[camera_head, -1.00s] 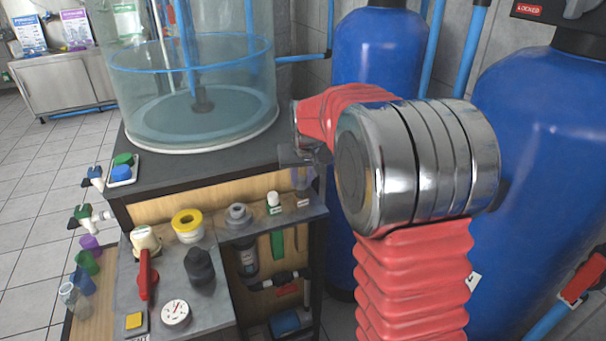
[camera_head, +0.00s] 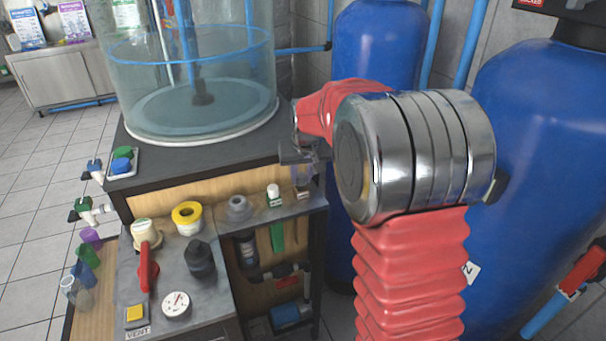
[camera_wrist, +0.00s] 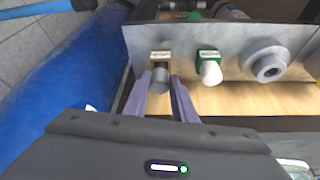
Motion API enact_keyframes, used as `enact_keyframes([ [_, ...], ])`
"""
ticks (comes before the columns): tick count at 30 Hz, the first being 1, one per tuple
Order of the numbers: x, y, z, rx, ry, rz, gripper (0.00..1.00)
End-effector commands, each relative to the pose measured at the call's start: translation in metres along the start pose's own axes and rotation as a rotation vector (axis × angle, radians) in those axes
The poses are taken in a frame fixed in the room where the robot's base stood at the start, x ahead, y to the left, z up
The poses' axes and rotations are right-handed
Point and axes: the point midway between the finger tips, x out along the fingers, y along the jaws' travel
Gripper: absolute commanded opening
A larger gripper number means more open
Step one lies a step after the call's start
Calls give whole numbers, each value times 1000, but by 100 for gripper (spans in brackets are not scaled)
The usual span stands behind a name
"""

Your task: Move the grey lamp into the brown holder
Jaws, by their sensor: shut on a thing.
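The grey lamp (camera_wrist: 161,77) is a small dark grey cylinder between the two fingers of my gripper (camera_wrist: 162,86) in the wrist view. My gripper is shut on it. The brown holder (camera_wrist: 160,58), with a white label, lies directly beyond the lamp's end, and the two overlap in this view. I cannot tell whether the lamp is seated in the holder or just above it. In the head view, my gripper (camera_head: 302,174) points down over the brown holder (camera_head: 303,195) at the right end of the grey shelf. The lamp is mostly hidden there.
A white lamp in a green holder (camera_wrist: 208,68) stands beside the brown one. A grey round fitting (camera_wrist: 266,62) is farther along the shelf. A clear tank (camera_head: 190,75) stands behind on the cabinet top. Blue vessels (camera_head: 540,150) stand to the right.

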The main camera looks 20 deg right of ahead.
Motion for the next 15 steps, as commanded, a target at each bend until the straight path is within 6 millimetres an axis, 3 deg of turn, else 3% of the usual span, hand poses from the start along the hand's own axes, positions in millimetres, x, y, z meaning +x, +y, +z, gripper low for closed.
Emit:
enact_keyframes([
  [15, 10, 0, 4, 0, 1, 0, 12],
])
